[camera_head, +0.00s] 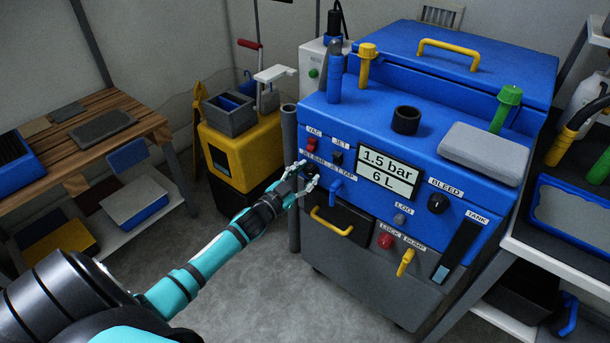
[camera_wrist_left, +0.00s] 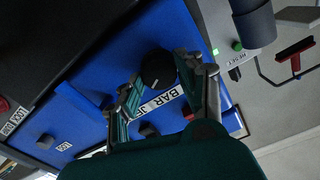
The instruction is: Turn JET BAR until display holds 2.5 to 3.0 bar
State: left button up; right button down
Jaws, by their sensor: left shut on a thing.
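The blue machine's display (camera_head: 388,171) reads 1.5 bar and 6 L in the head view. The JET BAR knob is black and round, on the left of the front panel. It shows clearly between the fingers in the left wrist view (camera_wrist_left: 157,68), above a white label partly reading BAR. My left gripper (camera_head: 306,179) reaches the panel from the left and is shut on this knob, a finger on each side. In the head view, the gripper partly covers the knob and its label. My right gripper is not in view.
Close by are the red VAC button (camera_head: 312,145), the black JET switch (camera_head: 337,158) and the blue JET TAP lever (camera_head: 341,193). A drawer with a yellow handle (camera_head: 332,222) lies below. The black BLEED knob (camera_head: 438,203) is right of the display. Grey floor is clear at front left.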

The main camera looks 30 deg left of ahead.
pick_arm(q)
jog(key=m, duration=0.3)
jog(key=shift+d+m, duration=0.1)
jog(key=shift+m, duration=0.3)
jog(key=m, duration=0.3)
jog(key=shift+f+m, duration=0.1)
jog(key=shift+m, duration=0.3)
jog(key=m, duration=0.2)
jog(key=shift+m, duration=0.3)
jog(key=shift+f+m+b, duration=0.1)
jog(key=shift+m+b, duration=0.25)
jog(key=shift+m, duration=0.55)
jog(key=shift+m+b, duration=0.5)
jog(key=shift+m, duration=1.5)
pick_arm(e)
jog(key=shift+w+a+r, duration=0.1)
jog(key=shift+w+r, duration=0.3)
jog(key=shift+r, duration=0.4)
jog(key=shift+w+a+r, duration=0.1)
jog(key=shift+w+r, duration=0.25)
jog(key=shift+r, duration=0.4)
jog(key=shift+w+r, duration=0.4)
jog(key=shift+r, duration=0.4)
pick_arm(q)
jog(key=o, duration=1.1)
jog(key=shift+o, duration=0.2)
